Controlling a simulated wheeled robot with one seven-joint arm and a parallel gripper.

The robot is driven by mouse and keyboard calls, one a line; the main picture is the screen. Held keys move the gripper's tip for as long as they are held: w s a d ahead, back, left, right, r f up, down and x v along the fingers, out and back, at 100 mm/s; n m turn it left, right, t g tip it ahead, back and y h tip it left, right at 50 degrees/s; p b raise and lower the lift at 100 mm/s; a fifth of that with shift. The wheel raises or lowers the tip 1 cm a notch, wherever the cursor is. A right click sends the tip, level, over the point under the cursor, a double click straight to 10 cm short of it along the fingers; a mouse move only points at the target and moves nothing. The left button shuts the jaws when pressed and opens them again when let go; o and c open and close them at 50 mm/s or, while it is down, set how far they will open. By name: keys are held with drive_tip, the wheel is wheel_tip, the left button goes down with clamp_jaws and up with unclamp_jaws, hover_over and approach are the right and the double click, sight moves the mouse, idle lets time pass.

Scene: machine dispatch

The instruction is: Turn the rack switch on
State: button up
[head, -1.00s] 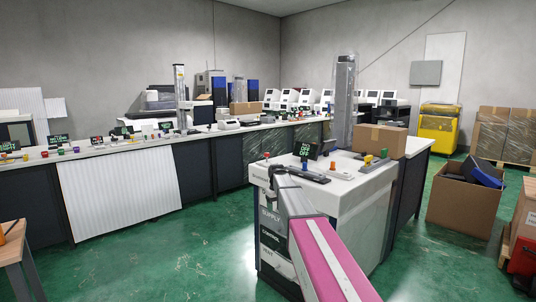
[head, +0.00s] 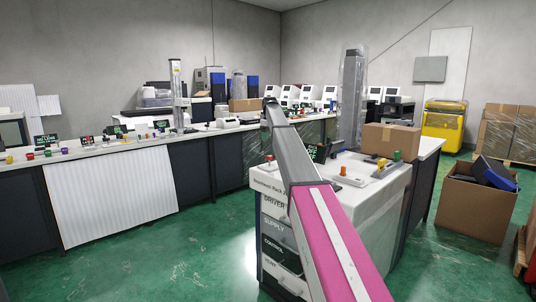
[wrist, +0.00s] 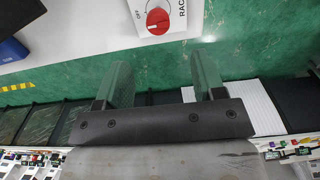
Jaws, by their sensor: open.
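The rack switch is a round red knob (wrist: 158,20) on a white plate with "OFF" and part of the word "RACK" legible, at the top of the wrist view. A small red knob (head: 269,158) at the left corner of the white cabinet top in the head view looks like the same one. I cannot tell its exact setting. My gripper (wrist: 160,68) is open and empty, its two green fingers apart with green floor between them. The knob shows beyond the fingertips, not touched. In the head view, my arm's dark far end (head: 270,103) is raised above the cabinet; the fingers are not discernible there.
The white cabinet (head: 378,205) carries a cardboard box (head: 391,138), an orange knob (head: 343,170), and green and yellow knobs (head: 397,155). A dark sign (head: 320,152) is partly behind my arm. A long counter (head: 110,148) runs behind. Green floor (head: 180,250) lies clear at left.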

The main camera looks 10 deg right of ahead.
sight(270, 156)
drive_tip(key=f, duration=1)
drive_tip(key=shift+w+f, duration=0.3)
drive_tip(key=shift+w, duration=0.05)
drive_tip(key=c, duration=0.9)
